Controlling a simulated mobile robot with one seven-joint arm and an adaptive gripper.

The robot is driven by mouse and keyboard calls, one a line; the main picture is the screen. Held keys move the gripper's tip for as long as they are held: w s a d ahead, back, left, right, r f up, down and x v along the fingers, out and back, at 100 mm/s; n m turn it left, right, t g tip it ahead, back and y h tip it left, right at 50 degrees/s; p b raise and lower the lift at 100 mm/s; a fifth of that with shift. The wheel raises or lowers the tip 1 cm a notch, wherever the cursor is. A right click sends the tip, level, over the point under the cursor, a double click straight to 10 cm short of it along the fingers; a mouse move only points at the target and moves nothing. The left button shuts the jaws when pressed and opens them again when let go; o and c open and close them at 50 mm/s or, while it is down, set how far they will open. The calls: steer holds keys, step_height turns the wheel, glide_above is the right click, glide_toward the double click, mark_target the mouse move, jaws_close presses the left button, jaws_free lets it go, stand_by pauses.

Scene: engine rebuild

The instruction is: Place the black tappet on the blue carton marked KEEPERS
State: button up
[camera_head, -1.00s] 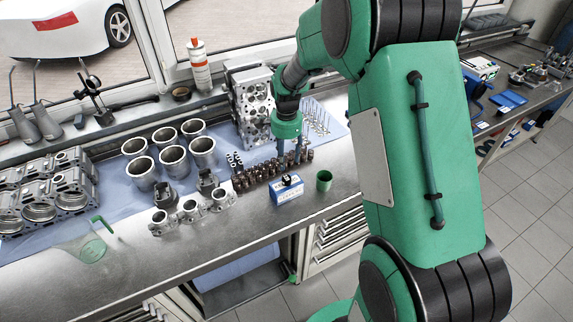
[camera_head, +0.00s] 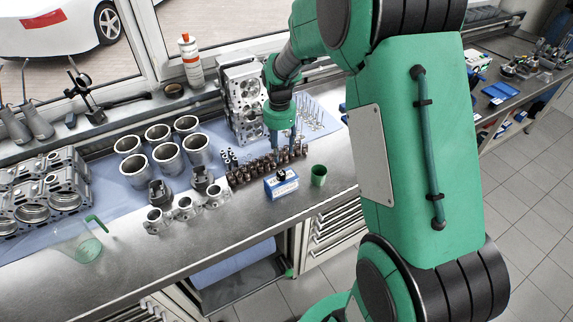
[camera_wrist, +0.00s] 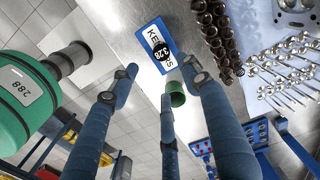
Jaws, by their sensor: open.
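The small blue and white carton (camera_head: 282,187) stands on the bench near its front edge. My gripper (camera_head: 285,146) is above the bench, behind the carton in the head view. In the wrist view my gripper (camera_wrist: 163,78) has its fingers spread and empty, apart from the tappet.
A green cup (camera_head: 319,175) stands just right of the carton. A row of brown tappets (camera_head: 262,168) lies behind it, with valves (camera_head: 312,115) beyond.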

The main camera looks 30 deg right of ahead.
steer(key=s+a+r+n+t, duration=0.1)
steer(key=s+a+r+n, duration=0.3)
steer(key=s+r, duration=0.4)
steer(key=s+a+r+n+t, duration=0.25)
steer(key=s+a+r, duration=0.2)
steer(key=r, duration=0.65)
steer(key=s+a+r+n, duration=0.1)
steer(key=s+n, duration=0.2)
steer(key=s, duration=0.3)
steer(key=s+a+r+n+t, duration=0.1)
steer(key=s+a+r+n, duration=0.1)
steer(key=s, duration=0.4)
steer(key=s+a+r+n+t, duration=0.1)
steer(key=s+a+r+n, duration=0.1)
steer(key=s+n, duration=0.2)
steer(key=s, duration=0.2)
steer(key=shift+s+r, duration=0.25)
steer(key=shift+s, duration=0.1)
steer(key=shift+a+f, duration=0.1)
step_height(320, 180, down, 8)
steer(key=b, duration=0.8)
steer(key=shift+r, duration=0.2)
